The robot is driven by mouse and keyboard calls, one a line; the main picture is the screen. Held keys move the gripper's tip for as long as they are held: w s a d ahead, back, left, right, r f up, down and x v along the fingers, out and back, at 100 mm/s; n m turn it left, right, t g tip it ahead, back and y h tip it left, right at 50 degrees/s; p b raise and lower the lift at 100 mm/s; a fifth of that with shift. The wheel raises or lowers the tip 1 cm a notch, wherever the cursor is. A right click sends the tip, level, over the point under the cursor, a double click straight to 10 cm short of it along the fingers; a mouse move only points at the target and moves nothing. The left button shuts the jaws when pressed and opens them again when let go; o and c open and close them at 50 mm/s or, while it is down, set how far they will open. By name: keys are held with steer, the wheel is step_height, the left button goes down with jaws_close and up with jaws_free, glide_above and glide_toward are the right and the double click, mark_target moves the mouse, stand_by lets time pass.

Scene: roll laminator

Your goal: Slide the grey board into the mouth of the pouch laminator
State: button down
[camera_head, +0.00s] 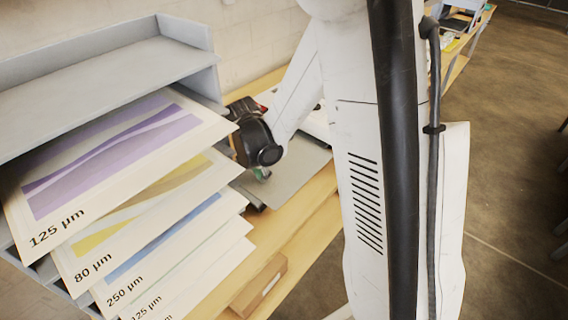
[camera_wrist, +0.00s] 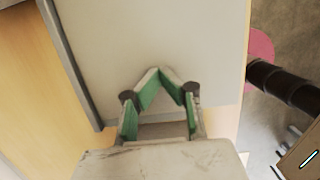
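The flat grey board (camera_head: 297,184) lies on the wooden table beyond the shelf unit, partly hidden by my arm. In the wrist view a broad light-grey flat surface (camera_wrist: 150,35), apparently the board, fills the middle. My gripper (camera_head: 262,176) is low over the board's left part in the head view. In the wrist view the green-padded fingertips (camera_wrist: 160,70) come together over the grey surface, with nothing visible between them. Whether they touch it is unclear. A white body (camera_head: 317,124) behind my arm may be the laminator; its mouth is hidden.
The grey shelf unit (camera_head: 105,75) with several labelled pouch sheets (camera_head: 120,155) stands close left of my gripper. A dark grey strip (camera_wrist: 72,65) runs along the surface's left side. Open floor lies right.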

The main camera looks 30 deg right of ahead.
mark_target(296, 153)
steer(key=shift+w+d+b, duration=0.2)
steer(key=shift+w+d, duration=0.2)
steer(key=shift+d, duration=0.45)
steer(key=shift+w+d+b, duration=0.2)
steer(key=shift+w+d, duration=0.15)
steer(key=shift+d, duration=0.5)
steer(key=shift+d, duration=0.15)
steer(key=shift+w+d+f+b, duration=0.1)
steer(key=shift+w+d+b, duration=0.25)
steer(key=shift+d, duration=0.5)
steer(key=shift+w+d+b, duration=0.25)
steer(key=shift+w+d, duration=0.05)
steer(key=shift+d, duration=0.5)
steer(key=shift+d, duration=0.15)
steer(key=shift+w+d+b, duration=0.25)
steer(key=shift+w+d, duration=0.1)
steer(key=shift+d, duration=0.55)
steer(key=shift+w+d+b, duration=0.2)
steer(key=shift+w+d, duration=0.15)
steer(key=shift+d, duration=0.55)
steer(key=shift+d, duration=0.1)
steer(key=shift+w+d+b, duration=0.3)
steer(key=shift+w+d, duration=0.05)
steer(key=shift+d, duration=0.55)
steer(key=shift+w+d+b, duration=0.25)
steer(key=shift+w+d, duration=0.05)
steer(key=shift+d, duration=0.6)
